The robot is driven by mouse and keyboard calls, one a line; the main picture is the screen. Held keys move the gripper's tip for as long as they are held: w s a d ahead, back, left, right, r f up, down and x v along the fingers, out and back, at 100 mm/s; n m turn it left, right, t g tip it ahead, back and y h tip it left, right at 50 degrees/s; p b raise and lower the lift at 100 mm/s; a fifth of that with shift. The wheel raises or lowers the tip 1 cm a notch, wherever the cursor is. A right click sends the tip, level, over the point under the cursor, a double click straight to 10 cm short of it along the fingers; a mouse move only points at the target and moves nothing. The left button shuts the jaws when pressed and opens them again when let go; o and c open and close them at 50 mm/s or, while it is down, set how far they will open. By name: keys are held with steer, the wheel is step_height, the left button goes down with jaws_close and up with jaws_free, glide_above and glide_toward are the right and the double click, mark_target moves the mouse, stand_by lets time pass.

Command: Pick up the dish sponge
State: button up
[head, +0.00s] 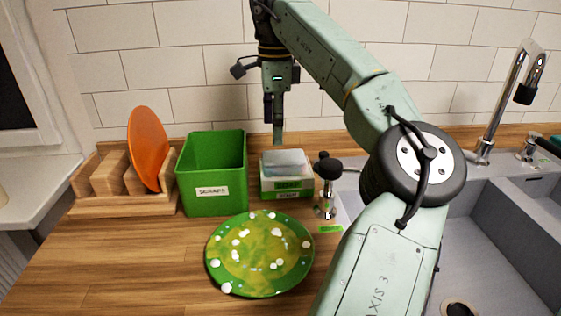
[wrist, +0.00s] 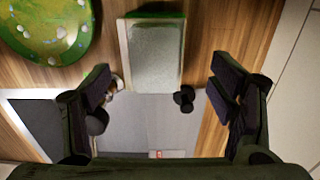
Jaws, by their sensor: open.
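The dish sponge (head: 283,160) is a pale grey block in a white and green labelled holder (head: 287,187) on the wooden counter. In the wrist view the sponge (wrist: 155,58) shows as a grey-green rectangle between and beyond my finger tips. My gripper (head: 278,138) points down just above and behind the sponge in the head view. In the wrist view my gripper (wrist: 160,75) is open, with a finger on each side and nothing held between them. The lower part of the sponge is hidden inside the holder.
A green scraps bin (head: 212,172) stands left of the holder. A short black-topped fixture (head: 326,180) stands close on its right. A green plate with white bits (head: 260,252) lies in front. A wooden rack with an orange plate (head: 147,148) is far left; the grey sink (head: 480,240) is right.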

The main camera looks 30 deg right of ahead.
mark_target(277, 157)
steer(key=f, duration=0.4)
steer(key=f+p, duration=0.1)
steer(key=f, duration=0.2)
steer(key=shift+s+a+f, duration=0.1)
steer(key=shift+s, duration=0.3)
steer(key=shift+c, duration=0.3)
steer(key=c, duration=0.8)
steer(key=shift+c, duration=0.2)
step_height(277, 157, up, 4)
steer(key=p, duration=0.3)
steer(key=shift+f+p, duration=0.1)
steer(key=shift+p, duration=0.2)
steer(key=shift+s+a+f+b, duration=0.1)
steer(key=shift+s+f+b, duration=0.1)
steer(key=shift+s+b, duration=0.15)
steer(key=s+a+r+b, duration=0.1)
steer(key=s+a+b, duration=0.4)
steer(key=s+a, duration=0.4)
steer(key=shift+s+r, duration=0.35)
steer(key=shift+s, duration=1.35)
